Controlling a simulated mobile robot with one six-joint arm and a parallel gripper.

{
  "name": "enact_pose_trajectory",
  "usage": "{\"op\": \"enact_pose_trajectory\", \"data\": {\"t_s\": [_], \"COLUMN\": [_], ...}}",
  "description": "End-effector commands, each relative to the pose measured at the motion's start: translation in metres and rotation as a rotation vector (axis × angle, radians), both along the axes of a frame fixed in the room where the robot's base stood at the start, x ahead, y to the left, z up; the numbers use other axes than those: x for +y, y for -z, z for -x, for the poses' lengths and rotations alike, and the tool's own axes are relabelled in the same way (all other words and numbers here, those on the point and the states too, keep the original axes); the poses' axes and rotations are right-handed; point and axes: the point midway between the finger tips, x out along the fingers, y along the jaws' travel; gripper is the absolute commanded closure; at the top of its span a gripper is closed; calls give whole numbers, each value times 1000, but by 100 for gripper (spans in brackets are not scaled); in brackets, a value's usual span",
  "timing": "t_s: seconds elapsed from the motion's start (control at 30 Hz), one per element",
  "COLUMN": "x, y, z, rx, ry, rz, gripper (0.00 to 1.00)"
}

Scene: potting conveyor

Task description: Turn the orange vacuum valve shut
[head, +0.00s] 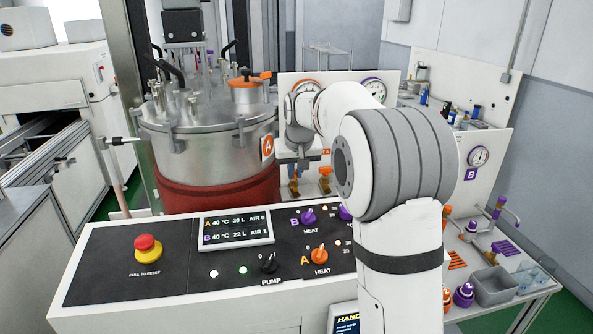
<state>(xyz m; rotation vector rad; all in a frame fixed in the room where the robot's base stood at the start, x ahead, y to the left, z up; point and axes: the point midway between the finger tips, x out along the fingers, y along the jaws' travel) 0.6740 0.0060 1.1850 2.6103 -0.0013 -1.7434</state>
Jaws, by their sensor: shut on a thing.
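My gripper (298,151) is at the end of my arm, in front of the white gauge panel and just right of the steel vessel. It is shut on an orange valve, but the wrist and gripper body hide most of the grip. Below the gripper, an orange and brass valve part (294,187) shows, and a second orange and brass valve (325,180) stands to its right. An orange-rimmed gauge (305,87) is partly behind my wrist. The exact angle of the gripped handle cannot be made out.
The steel vessel (210,148) with a red jacket stands left of my gripper, with an orange-handled fitting (246,82) on its lid. A control console (180,255) with knobs and a red button (148,247) lies in front. A side table with a grey bin (494,288) is at right.

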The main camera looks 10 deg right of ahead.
Motion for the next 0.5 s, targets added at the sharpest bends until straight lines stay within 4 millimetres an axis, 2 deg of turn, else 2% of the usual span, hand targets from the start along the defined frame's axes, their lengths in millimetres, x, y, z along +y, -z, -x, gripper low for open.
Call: {"op": "enact_pose_trajectory", "data": {"t_s": [0.27,0.5], "x": [0,-3], "y": [1,1], "z": [0,-1], "rx": [1,2], "ry": [-70,-239], "rz": [2,1], "gripper": [100,100]}}
